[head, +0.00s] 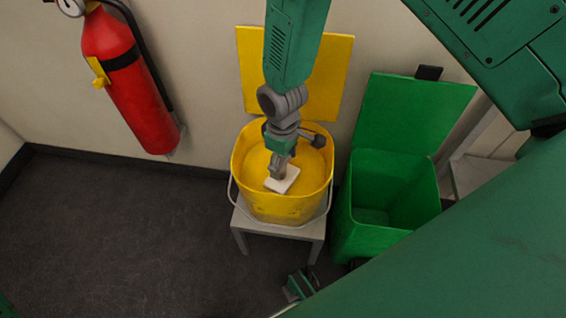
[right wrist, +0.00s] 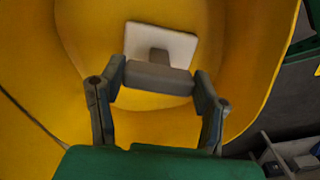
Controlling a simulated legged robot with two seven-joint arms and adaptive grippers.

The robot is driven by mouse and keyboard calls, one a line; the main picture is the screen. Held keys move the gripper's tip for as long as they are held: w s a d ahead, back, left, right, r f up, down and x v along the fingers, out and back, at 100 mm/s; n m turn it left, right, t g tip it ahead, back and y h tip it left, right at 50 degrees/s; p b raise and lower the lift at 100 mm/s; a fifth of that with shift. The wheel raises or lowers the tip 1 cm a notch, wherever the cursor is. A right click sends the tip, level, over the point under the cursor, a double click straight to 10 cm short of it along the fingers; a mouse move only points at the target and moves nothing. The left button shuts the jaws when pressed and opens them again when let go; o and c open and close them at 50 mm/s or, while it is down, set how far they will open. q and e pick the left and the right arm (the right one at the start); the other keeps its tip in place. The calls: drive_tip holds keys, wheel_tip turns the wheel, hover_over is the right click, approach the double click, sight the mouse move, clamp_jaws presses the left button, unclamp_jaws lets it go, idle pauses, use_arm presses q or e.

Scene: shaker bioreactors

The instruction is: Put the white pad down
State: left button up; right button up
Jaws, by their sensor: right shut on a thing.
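The white pad (head: 283,181) is a small flat white square inside the yellow bucket (head: 285,207), above or on its floor; I cannot tell if it touches. In the right wrist view the pad (right wrist: 178,42) has a grey stem and a grey block-shaped grip (right wrist: 155,78). My right gripper (head: 280,166) reaches down into the bucket, its fingers (right wrist: 157,80) shut on this grip from both sides.
The bucket stands on a small grey stool (head: 252,231), with a raised yellow lid (head: 328,75) behind it. A green bin (head: 372,238) with its lid (head: 412,115) up stands close on the right. A red fire extinguisher (head: 128,85) hangs on the wall. The floor at left is clear.

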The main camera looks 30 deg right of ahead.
drive_tip(key=o, duration=1.2)
wheel_tip(320, 180, up, 12)
drive_tip(key=p, duration=0.5)
drive_tip(key=shift+w, duration=0.15)
drive_tip(key=shift+r, duration=0.1)
